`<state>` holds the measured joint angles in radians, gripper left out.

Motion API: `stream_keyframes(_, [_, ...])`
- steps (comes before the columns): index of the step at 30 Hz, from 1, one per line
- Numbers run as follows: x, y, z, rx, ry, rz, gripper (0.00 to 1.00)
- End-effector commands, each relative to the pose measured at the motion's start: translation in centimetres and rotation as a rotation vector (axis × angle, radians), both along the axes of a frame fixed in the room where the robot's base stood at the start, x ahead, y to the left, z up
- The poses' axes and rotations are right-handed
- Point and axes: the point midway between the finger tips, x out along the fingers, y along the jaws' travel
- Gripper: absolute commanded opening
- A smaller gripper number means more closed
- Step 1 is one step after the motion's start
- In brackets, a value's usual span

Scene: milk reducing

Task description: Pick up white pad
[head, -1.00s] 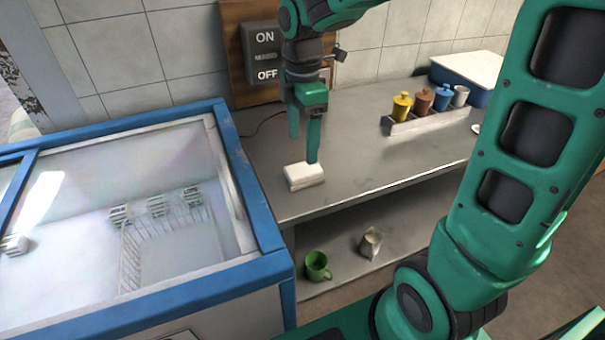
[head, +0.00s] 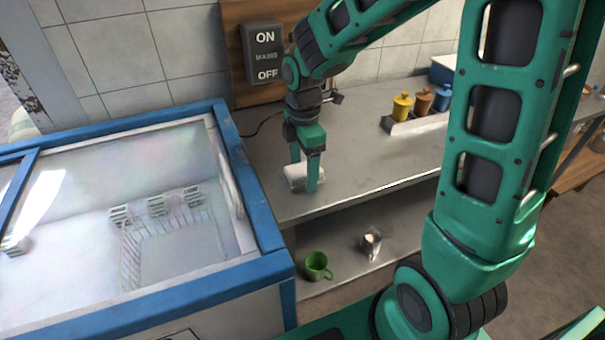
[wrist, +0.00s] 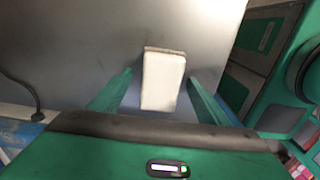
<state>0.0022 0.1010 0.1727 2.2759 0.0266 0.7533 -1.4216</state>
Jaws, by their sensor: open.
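The white pad (head: 297,178) lies on the grey counter (head: 350,150), close to its front left corner by the freezer. My gripper (head: 304,180) is low over it, fingers pointing down; one finger partly hides the pad in the head view. In the wrist view the white pad (wrist: 162,80) lies between the two open fingers of my gripper (wrist: 160,82), with a gap on each side. I cannot tell how far the fingertips are above the counter.
A blue-framed glass-topped freezer (head: 262,215) stands left of the counter. A rack with yellow (head: 402,106), brown (head: 423,102) and blue (head: 443,97) lidded jars is further right. A green mug (head: 317,266) and a small metal jug (head: 371,243) stand on the lower shelf.

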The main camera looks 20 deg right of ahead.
Motion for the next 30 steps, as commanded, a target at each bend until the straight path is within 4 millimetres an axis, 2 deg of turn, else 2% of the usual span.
stream_keyframes(3, [0.0,0.0,0.0,0.000,0.000,0.000,0.70])
stream_keyframes(9, [0.0,0.0,0.0,0.000,0.000,0.000,0.25])
stream_keyframes(11, [0.0,0.0,0.0,0.000,0.000,0.000,0.22])
stream_keyframes(18, [0.0,0.0,0.2,0.000,0.000,0.000,0.21])
stream_keyframes(23, [0.1,0.0,1.0,0.000,-0.003,-0.001,0.21])
stream_keyframes(29, [0.1,0.0,4.1,0.000,-0.007,-0.001,0.21])
stream_keyframes(30, [-0.1,0.7,4.7,0.000,-0.004,0.004,0.21])
